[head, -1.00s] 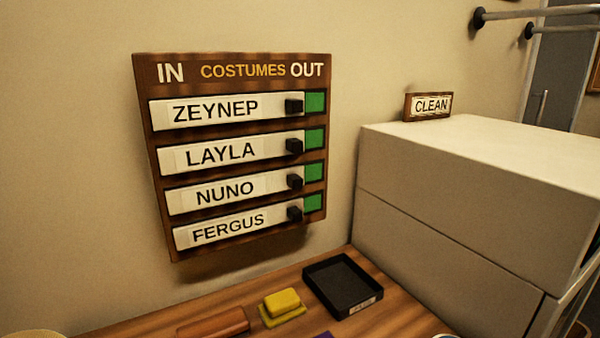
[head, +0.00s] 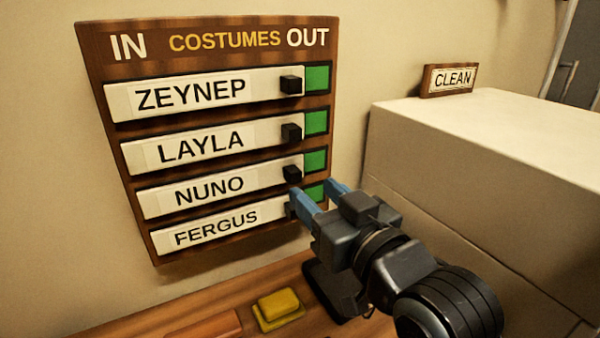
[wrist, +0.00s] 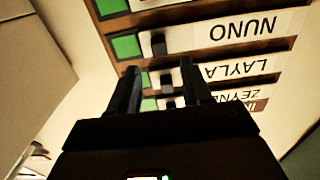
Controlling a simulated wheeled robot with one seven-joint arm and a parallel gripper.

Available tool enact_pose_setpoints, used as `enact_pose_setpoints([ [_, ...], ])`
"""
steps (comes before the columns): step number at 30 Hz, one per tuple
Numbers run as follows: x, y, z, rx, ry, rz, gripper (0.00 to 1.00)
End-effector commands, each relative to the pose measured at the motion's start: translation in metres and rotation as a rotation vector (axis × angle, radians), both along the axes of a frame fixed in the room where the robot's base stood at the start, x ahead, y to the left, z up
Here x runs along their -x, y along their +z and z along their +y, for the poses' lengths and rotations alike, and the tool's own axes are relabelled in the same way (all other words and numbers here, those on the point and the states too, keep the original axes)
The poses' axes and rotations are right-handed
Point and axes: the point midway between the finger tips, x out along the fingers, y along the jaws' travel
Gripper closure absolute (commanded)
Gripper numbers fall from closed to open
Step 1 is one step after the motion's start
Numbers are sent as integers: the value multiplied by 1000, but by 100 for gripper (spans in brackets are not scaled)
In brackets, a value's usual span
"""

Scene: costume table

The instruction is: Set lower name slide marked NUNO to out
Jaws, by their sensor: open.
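The wooden IN/OUT board (head: 230,60) hangs on the wall with several white name slides. The NUNO slide (head: 210,188) is third from the top, above the FERGUS slide (head: 215,230). NUNO sits toward IN, its black knob (head: 291,173) left of a green patch (head: 314,160) at the OUT end. My gripper (head: 312,188) is open and empty, its blue fingers in front of the board just below NUNO's knob. The left finger partly covers FERGUS's knob. In the wrist view, upside down, NUNO's knob (wrist: 158,42) shows just beyond the fingertips; contact cannot be told.
The ZEYNEP (head: 190,94) and LAYLA (head: 200,145) slides also sit toward IN. A pale cabinet (head: 470,150) with a CLEAN sign (head: 450,79) stands to the right. A yellow block (head: 278,305) and a dark tray (head: 325,285), partly hidden by my arm, lie on the table.

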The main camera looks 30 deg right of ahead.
Motion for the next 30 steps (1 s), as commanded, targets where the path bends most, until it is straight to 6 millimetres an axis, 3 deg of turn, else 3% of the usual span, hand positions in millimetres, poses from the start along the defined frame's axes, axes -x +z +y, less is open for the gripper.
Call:
enact_pose_setpoints([
  [10,-51,2,0,0,0,-1,51],
  [23,-61,0,0,0,0,-1,51],
  [30,-61,0,0,0,0,-1,74],
])
